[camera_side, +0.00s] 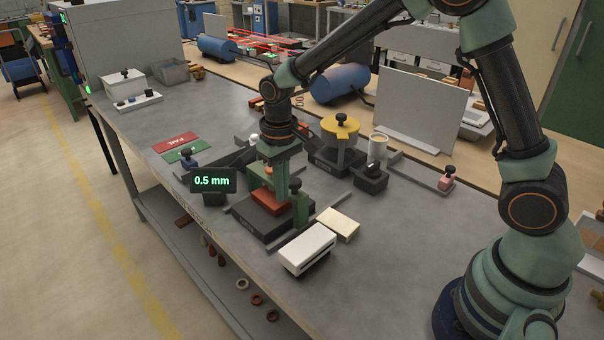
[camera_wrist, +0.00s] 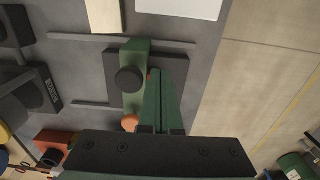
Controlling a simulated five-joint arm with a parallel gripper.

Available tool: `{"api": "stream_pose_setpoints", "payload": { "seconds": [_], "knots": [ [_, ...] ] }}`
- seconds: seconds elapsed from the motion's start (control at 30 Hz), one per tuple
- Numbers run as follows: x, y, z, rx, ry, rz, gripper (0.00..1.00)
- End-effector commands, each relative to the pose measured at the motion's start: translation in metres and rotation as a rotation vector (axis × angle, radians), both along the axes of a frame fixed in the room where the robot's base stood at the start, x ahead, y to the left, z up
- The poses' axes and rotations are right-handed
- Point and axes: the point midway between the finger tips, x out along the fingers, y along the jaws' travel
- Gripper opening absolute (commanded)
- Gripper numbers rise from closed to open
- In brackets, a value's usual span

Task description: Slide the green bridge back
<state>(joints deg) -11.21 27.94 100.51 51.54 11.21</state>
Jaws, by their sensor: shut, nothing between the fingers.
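The green bridge (camera_wrist: 136,54) carries a round black knob (camera_wrist: 129,80) and stands across a dark base (camera_wrist: 173,68) in the wrist view. In the side view a green upright of the bridge (camera_side: 300,208) stands at the near right of the base (camera_side: 262,222), beside a red-orange brick (camera_side: 270,202). My gripper (camera_side: 282,196) points down over the brick and hides part of the bridge. Its two green fingers (camera_wrist: 160,78) are together and empty, just right of the knob in the wrist view. I cannot tell whether they touch the bridge.
A display reading 0.5 mm (camera_side: 212,181) stands left of the base. A white box (camera_side: 307,250) and a cream block (camera_side: 338,224) lie at the near right. A yellow-topped fixture (camera_side: 340,128) stands behind. Thin rails (camera_side: 331,208) flank the base.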

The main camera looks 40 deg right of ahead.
Motion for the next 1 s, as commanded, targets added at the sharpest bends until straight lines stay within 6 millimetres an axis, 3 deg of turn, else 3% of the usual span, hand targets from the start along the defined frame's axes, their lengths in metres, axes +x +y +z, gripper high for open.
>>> {"api": "stream_pose_setpoints", "payload": {
  "seconds": [1.0],
  "knots": [
    [0.0, -0.038, 0.0, 0.0, 0.001, -0.001, 0.0]
  ]
}}
